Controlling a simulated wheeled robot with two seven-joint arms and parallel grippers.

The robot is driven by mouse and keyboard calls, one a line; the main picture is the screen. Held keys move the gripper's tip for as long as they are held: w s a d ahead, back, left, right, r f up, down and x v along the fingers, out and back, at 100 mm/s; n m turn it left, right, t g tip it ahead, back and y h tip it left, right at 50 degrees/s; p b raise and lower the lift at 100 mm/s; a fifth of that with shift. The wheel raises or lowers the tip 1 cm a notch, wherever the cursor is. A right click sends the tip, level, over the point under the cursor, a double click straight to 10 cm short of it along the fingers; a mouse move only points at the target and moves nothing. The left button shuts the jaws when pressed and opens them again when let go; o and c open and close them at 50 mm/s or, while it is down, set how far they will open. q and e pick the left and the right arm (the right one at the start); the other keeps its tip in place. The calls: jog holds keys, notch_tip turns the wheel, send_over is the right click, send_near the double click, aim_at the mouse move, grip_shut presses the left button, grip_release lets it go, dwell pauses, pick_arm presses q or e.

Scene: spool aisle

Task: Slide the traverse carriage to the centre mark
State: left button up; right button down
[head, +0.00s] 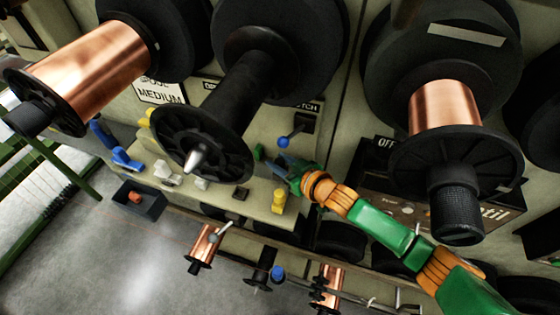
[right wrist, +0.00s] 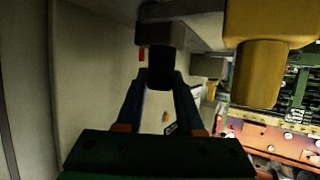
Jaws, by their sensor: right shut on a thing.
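My right gripper (head: 285,168) reaches the pale machine panel just right of the empty black spool. In the right wrist view its two blue fingers (right wrist: 160,82) are shut on a dark knob (right wrist: 160,62). The knob sits on a grey block (right wrist: 185,28), apparently the traverse carriage; in the head view the gripper hides most of it. A small red mark (right wrist: 142,54) shows on the pale panel beside the knob; I cannot tell whether it is the centre mark. My left gripper is not in view.
A blue-balled lever (head: 283,142) stands just above my right gripper. A yellow part (right wrist: 262,75) is close on its right in the wrist view. The empty black spool (head: 203,155) juts out on the left, a copper spool (head: 445,105) on the right. Small spools hang below.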

dwell(0.5)
jog(key=a+b, duration=0.1)
jog(key=w+a, duration=0.1)
jog(key=a, duration=0.1)
jog(key=shift+a+f+b, duration=0.1)
jog(key=shift+a+b, duration=0.2)
jog(key=shift+b, duration=0.05)
jog(key=shift+w+a, duration=0.15)
jog(key=shift+a, duration=0.1)
jog(key=c, duration=0.5)
grip_release()
jog(key=shift+d, duration=0.1)
jog(key=shift+p+v, duration=0.35)
jog(key=shift+v, duration=3.2)
